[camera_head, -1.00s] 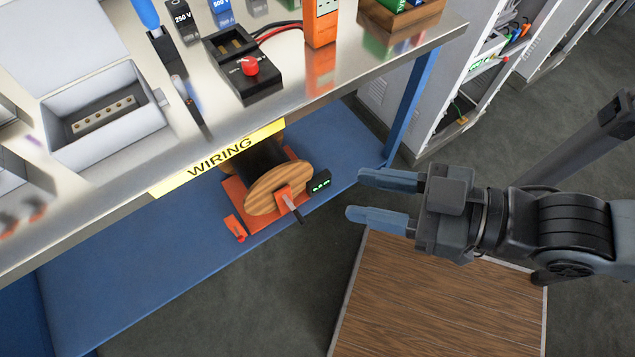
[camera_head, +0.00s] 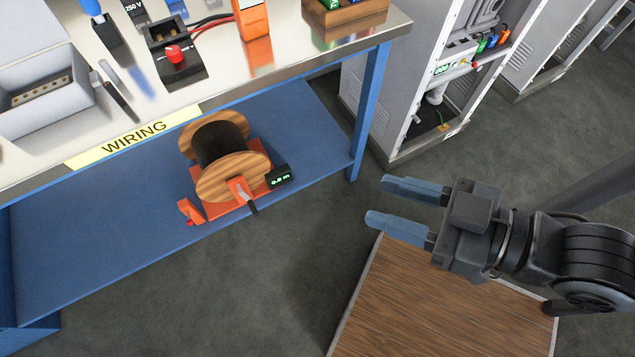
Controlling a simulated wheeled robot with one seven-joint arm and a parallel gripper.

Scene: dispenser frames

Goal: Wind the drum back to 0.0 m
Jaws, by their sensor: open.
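The wooden drum (camera_head: 228,177) carries dark cable (camera_head: 217,143) and sits on an orange base on the blue lower shelf under the bench. A crank handle (camera_head: 247,200) sticks out from the orange hub on its near side. A small black display (camera_head: 280,178) with green digits stands at the drum's right; it seems to read 0.8 m or 0.9 m, too small to be sure. An orange lever (camera_head: 190,211) is at the base's front left. My gripper (camera_head: 390,205) is open and empty, pointing left, well to the right of the drum and apart from it.
The bench top (camera_head: 190,100) with a yellow WIRING label overhangs the shelf (camera_head: 110,235). A blue bench leg (camera_head: 368,115) stands between the drum and a grey cabinet (camera_head: 400,130). A wooden-topped surface (camera_head: 440,300) lies below my gripper. Grey floor is clear in front of the shelf.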

